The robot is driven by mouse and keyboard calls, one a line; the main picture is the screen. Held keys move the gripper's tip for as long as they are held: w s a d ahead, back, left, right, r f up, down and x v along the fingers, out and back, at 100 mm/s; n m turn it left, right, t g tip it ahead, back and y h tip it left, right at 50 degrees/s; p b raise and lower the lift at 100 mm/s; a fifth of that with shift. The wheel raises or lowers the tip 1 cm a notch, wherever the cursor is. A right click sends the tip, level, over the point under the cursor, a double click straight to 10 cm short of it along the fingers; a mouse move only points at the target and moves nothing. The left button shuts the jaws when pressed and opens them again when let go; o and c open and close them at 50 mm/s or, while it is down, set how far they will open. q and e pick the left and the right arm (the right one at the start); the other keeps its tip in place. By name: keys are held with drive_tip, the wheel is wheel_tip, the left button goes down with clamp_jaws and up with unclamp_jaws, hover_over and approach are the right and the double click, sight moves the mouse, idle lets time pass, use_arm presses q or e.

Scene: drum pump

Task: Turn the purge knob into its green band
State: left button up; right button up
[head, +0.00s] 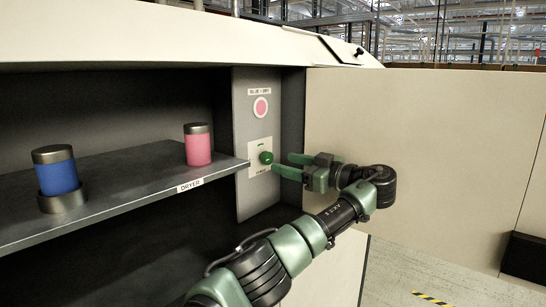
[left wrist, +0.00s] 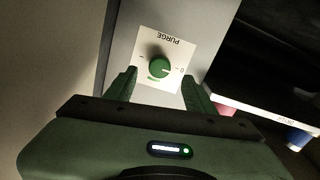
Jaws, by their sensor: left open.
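The purge knob (head: 266,157) is green and round, on a white plate (head: 260,171) low on the grey side panel. In the left wrist view the knob (left wrist: 160,67) is near the top centre, with the upside-down word PURGE above it. A pale mark on the knob seems to point right, towards the 0. My left gripper (head: 284,165) is open in front of the knob, and its fingers (left wrist: 159,80) lie either side of it in the wrist picture. Contact cannot be told. My right gripper is out of view.
A pink light or button (head: 260,107) sits above the plate. A shelf (head: 125,185) labelled DRYER runs left of the panel, holding a pink canister (head: 198,146) and a blue canister (head: 56,172). A pale wall panel (head: 430,150) stands to the right, behind my arm.

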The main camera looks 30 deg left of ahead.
sight(270, 160)
use_arm(q)
drive_tip(key=a, duration=0.1)
drive_tip(key=a+p, duration=0.1)
drive_tip(key=a, duration=0.1)
drive_tip(key=a+p, duration=0.1)
drive_tip(key=shift+w+a+r, duration=0.15)
drive_tip(key=shift+w+a, duration=0.1)
drive_tip(key=shift+a, duration=0.05)
drive_tip(key=shift+a+f+p, duration=0.2)
drive_tip(key=shift+a+p, duration=0.2)
drive_tip(key=shift+a, duration=0.2)
drive_tip(key=shift+w, duration=0.1)
clamp_jaws()
